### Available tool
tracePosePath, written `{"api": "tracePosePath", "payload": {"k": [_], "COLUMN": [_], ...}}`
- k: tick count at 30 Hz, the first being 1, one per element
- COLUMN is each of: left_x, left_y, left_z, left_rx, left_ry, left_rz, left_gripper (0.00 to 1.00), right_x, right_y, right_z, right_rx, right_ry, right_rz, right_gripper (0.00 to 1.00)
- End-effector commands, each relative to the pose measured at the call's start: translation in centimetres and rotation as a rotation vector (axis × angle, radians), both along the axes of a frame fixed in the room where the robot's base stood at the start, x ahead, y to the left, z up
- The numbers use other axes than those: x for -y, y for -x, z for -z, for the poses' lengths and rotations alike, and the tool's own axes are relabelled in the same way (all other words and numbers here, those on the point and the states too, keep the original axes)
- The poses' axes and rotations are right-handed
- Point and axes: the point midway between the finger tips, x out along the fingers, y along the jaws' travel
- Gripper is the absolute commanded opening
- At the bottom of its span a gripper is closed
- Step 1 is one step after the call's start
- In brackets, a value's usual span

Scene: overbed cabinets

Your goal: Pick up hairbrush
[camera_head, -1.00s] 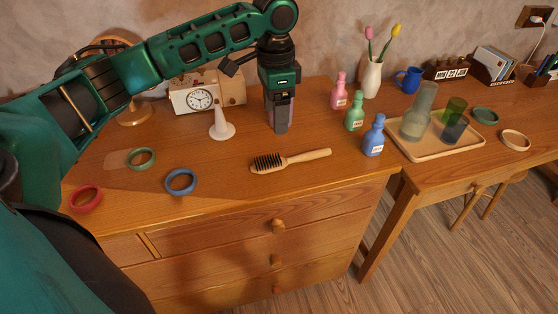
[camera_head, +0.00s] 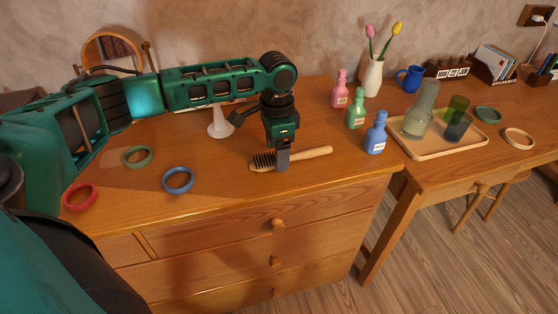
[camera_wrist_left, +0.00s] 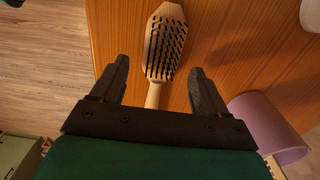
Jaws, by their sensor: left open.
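The wooden hairbrush (camera_head: 308,155) with black bristles lies on the dresser top, its handle pointing right in the head view. In the left wrist view the hairbrush (camera_wrist_left: 165,42) lies bristles up, with its neck between the fingers. My left gripper (camera_head: 283,168) is over the brush in the head view, pointing down and hiding part of it near the neck. In the left wrist view the left gripper (camera_wrist_left: 158,85) is open, one finger on each side of the brush, not clamped on it. The far end of the handle is hidden there. My right gripper is not in view.
A blue ring (camera_head: 178,180), a green ring (camera_head: 137,157) and a red ring (camera_head: 80,197) lie to the left. A white cone (camera_head: 219,124) stands behind. Pink, green and blue bottles (camera_head: 375,134) stand to the right, near a tray (camera_head: 433,154) with glasses.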

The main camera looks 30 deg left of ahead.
Motion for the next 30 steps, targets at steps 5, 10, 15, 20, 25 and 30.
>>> {"api": "tracePosePath", "payload": {"k": [5,10,15,20,25,30], "left_x": [0.02,0.01,0.01,0.01,0.00,0.00], "left_y": [0.01,0.01,0.01,0.01,0.01,0.00], "left_z": [0.48,0.46,0.45,0.44,0.43,0.41], "left_rx": [0.000,0.000,0.000,0.000,0.000,0.001], "left_ry": [0.000,0.000,0.000,0.000,0.000,0.001], "left_rz": [0.001,0.001,0.001,0.001,0.001,0.000], "left_gripper": [0.74,0.70,0.53,0.38,0.22,0.08], "right_x": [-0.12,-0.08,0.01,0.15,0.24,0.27], "right_y": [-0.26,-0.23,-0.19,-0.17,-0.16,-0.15], "right_z": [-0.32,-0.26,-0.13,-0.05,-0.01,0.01], "right_rx": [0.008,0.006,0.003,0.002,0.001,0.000], "right_ry": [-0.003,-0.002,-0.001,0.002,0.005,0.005], "right_rz": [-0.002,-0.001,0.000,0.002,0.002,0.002], "right_gripper": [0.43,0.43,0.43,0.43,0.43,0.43]}}
